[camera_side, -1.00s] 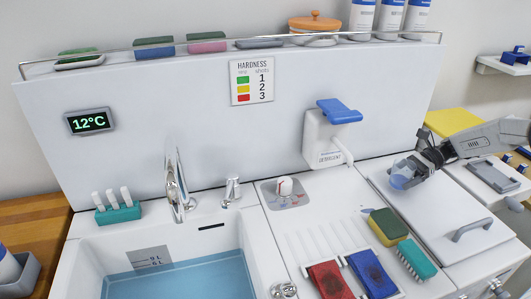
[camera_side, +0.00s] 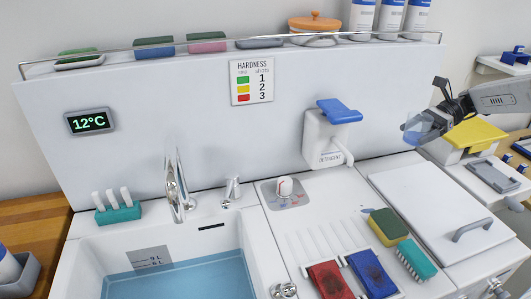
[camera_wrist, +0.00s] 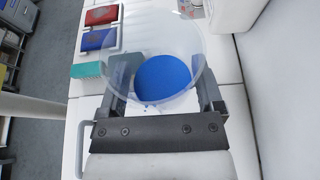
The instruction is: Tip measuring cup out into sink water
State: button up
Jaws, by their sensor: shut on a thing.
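The clear measuring cup (camera_side: 416,130) is in my gripper (camera_side: 432,116), up above the right-hand counter. In the wrist view the cup (camera_wrist: 150,30) is see-through, with blue contents (camera_wrist: 163,78) at its bottom. The jaws of my gripper (camera_wrist: 163,92) are shut on it from both sides. The sink (camera_side: 92,256) is at the lower left of the side view and holds blue-tinted water (camera_side: 190,279). The cup is far to the right of the sink and apart from any surface. Its exact tilt is hard to tell.
A white dispenser (camera_side: 322,140) with a blue lever (camera_side: 340,110) is on the back panel, left of the cup. A faucet (camera_side: 174,185) stands behind the sink.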

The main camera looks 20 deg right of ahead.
notch_tip(320, 180, up, 12)
jog(key=s+a+r, duration=0.1)
jog(key=a+r, duration=0.1)
jog(key=a, duration=2.8)
jog(key=s+a+f, duration=0.2)
jog(key=s+a, duration=2.1)
jog(key=a, duration=0.2)
notch_tip(320, 180, down, 26)
jog(key=shift+w+r, duration=0.1)
jog(key=shift+w, duration=0.05)
